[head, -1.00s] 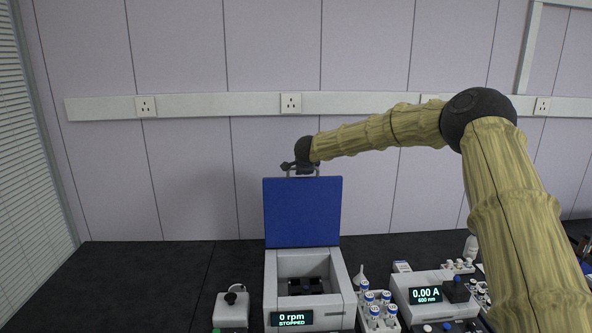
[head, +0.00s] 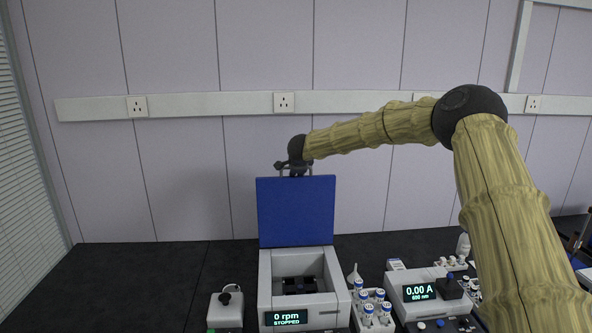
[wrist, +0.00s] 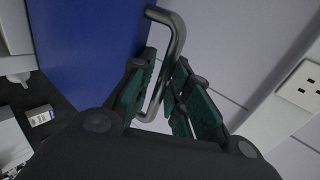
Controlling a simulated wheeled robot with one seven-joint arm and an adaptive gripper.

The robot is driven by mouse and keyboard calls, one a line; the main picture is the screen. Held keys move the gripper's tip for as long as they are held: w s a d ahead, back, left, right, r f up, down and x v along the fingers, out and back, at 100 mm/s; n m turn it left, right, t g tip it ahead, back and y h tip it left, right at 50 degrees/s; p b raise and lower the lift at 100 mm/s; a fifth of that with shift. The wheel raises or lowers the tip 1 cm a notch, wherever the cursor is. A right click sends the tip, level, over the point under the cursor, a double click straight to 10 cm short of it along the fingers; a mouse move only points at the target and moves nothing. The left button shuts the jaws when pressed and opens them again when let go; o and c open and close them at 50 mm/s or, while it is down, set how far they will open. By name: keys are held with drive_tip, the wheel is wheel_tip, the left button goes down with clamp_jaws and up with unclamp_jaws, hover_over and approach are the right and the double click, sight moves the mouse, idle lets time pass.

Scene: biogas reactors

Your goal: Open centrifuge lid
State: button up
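The centrifuge (head: 310,316) is a pale box with a screen reading 0 rpm, STOPPED. Its blue lid (head: 295,212) stands upright at the back, and the chamber with a dark rotor is exposed. A grey bar handle (wrist: 174,48) is at the lid's upper edge. My gripper (head: 294,172) is at this handle, above the lid's top edge. In the wrist view, the green-padded fingers of my gripper (wrist: 166,58) are drawn close on both sides of the bar and appear shut on it. The blue lid (wrist: 85,45) fills the upper left there.
A rack of capped tubes (head: 371,312) and a photometer reading 0.00 A (head: 420,293) stand just right of the centrifuge. A small pale device (head: 226,309) stands to its left. The wall rail with sockets (head: 200,105) runs behind. The dark bench is clear at far left.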

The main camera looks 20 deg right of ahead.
drive_tip(key=v, duration=1.1)
drive_tip(key=shift+s+r, duration=0.2)
drive_tip(key=shift+s, duration=0.1)
